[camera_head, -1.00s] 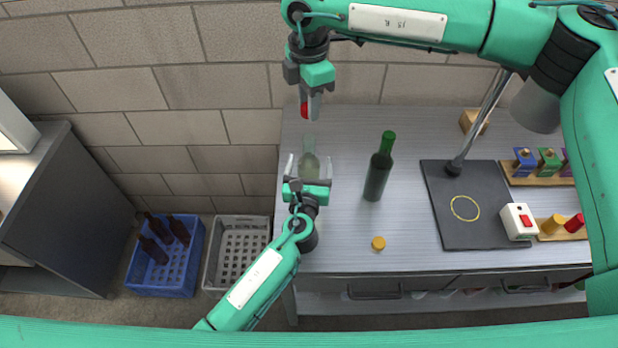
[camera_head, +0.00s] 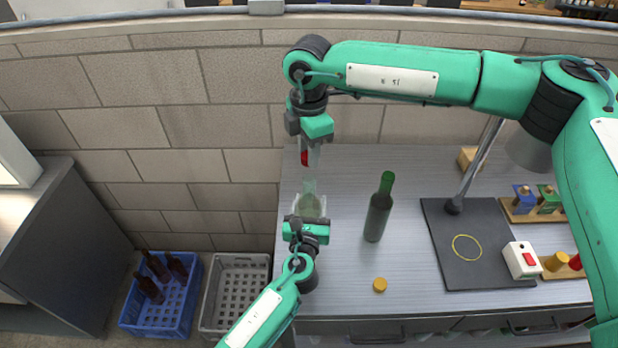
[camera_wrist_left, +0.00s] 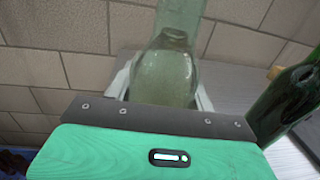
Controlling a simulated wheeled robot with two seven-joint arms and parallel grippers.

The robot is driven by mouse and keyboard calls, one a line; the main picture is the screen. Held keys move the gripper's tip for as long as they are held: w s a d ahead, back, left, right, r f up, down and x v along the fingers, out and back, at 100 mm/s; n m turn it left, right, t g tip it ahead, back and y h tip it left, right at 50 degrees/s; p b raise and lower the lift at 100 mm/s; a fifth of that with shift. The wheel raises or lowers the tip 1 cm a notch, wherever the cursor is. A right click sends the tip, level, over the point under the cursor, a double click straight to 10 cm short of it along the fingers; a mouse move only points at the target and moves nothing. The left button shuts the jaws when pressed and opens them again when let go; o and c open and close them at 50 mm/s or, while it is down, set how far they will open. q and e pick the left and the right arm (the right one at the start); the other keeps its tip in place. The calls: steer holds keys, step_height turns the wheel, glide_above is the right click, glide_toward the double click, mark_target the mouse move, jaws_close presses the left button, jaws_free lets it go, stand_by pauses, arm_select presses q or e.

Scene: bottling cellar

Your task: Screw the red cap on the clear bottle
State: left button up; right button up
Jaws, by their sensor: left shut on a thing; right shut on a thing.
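The clear bottle (camera_head: 309,203) stands upright on the left part of the table. My left gripper (camera_head: 310,211) is shut around its body; in the left wrist view the bottle (camera_wrist_left: 168,75) sits between the fingers, its top cut off by the frame edge. The red cap (camera_head: 304,158) is held in my right gripper (camera_head: 309,160), which is shut on it and points down from above. The cap is over the bottle's neck, seemingly a short gap above it. The fingers partly hide the cap, and the exact alignment cannot be told.
A dark green bottle (camera_head: 378,212) stands just right of the clear one; it also shows in the left wrist view (camera_wrist_left: 285,95). An orange cap (camera_head: 379,285) lies near the front edge. A black mat (camera_head: 485,268), a lamp pole and a switch box (camera_head: 521,260) are further right.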

mark_target(309, 178)
steer(key=shift+f, duration=1.6)
steer(key=shift+f, duration=0.9)
steer(key=shift+f, duration=0.5)
steer(key=m, duration=0.6)
steer(key=shift+m, duration=0.3)
steer(key=o, duration=0.9)
steer(key=shift+o, duration=0.2)
